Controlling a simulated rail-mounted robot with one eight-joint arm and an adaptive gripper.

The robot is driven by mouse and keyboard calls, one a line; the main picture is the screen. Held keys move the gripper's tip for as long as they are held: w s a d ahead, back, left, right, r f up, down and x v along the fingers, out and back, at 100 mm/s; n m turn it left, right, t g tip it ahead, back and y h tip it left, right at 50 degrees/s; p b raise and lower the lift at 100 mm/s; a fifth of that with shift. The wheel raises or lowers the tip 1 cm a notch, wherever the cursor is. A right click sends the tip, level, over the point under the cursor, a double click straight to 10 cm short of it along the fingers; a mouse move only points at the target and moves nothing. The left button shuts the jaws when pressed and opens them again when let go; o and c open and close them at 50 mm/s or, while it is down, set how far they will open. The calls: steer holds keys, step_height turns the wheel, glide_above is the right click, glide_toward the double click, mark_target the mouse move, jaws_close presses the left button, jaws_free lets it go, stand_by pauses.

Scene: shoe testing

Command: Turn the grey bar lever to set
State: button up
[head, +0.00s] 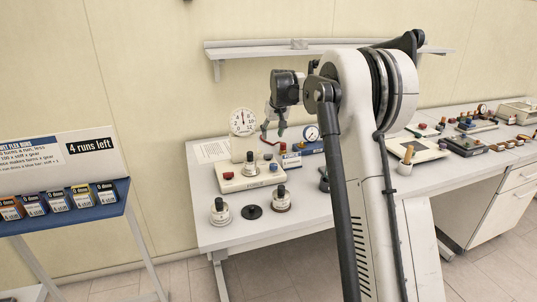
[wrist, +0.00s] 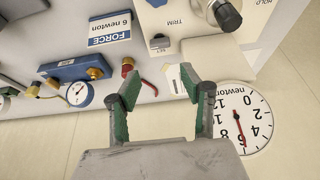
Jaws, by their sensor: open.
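In the wrist view a small grey bar-like part (wrist: 159,42), which looks like the lever, sits on the edge of a pale device (wrist: 195,22), beside small lettering that seems to read SET. Its exact angle is too small to tell. My gripper (wrist: 157,72) is open and empty, with green-padded fingers spread below the grey part in the picture and apart from it. In the head view my gripper (head: 273,131) hangs above the back of the bench, behind the cream device (head: 238,184). The lever cannot be made out there.
A round newton dial (wrist: 240,118) stands close to the right finger. A blue gauge unit (wrist: 75,70) and a red-handled part (wrist: 141,76) lie to the left. A FORCE 6 newton sign (wrist: 110,28) and a dark knob (wrist: 226,14) are nearby. Weights (head: 220,211) stand in front of the device.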

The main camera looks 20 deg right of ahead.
mark_target(269, 154)
steer(key=x, duration=1.2)
steer(key=shift+f, duration=0.35)
steer(key=shift+c, duration=0.2)
steer(key=c, duration=0.8)
